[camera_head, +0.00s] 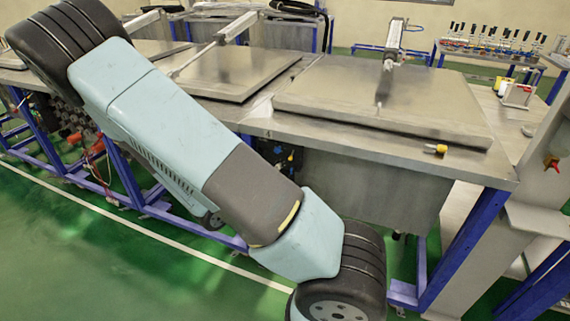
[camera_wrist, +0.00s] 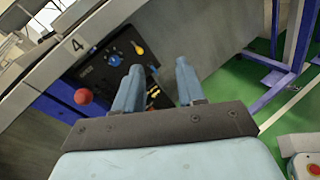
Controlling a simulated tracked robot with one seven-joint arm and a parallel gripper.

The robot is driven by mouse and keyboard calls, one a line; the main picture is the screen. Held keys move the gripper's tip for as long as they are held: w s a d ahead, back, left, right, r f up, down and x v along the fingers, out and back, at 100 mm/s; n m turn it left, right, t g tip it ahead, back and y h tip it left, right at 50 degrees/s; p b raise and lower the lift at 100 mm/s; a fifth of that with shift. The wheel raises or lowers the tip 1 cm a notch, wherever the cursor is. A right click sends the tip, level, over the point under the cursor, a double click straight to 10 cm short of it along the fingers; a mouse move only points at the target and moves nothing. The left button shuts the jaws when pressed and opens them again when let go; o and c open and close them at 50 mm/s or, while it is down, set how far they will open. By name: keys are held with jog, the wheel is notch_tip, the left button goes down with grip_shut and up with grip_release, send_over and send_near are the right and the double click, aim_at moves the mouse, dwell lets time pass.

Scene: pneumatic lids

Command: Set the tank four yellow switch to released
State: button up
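The tank four control panel (camera_wrist: 115,65) is a dark plate on the tank's side beside a "4" label, left of centre in the wrist view. A small yellow switch (camera_wrist: 138,48) sits near its upper right. Other yellow parts show lower down, partly behind my left finger. My gripper (camera_wrist: 159,67) is open and empty, its two blue fingers apart in front of the panel's right side. The yellow switch lies just beyond the left fingertip, with no visible contact. In the head view the panel (camera_head: 283,155) is partly hidden by my arm, and my gripper is not visible.
A red knob (camera_wrist: 83,96) stands out left of my fingers. A closed metal lid (camera_head: 380,95) with a yellow-tipped handle (camera_head: 436,149) covers the tank above. Blue frame legs (camera_head: 460,250) stand at the right. Green floor (camera_head: 60,260) is clear at lower left.

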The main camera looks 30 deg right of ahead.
jog(key=w+d+f+n+t, duration=0.2)
jog(key=w+d+n+t, duration=0.1)
jog(key=w+d, duration=0.5)
jog(key=d+n, duration=0.1)
jog(key=d, duration=0.2)
jog(key=shift+f+t, duration=0.3)
dwell(0.3)
grip_shut()
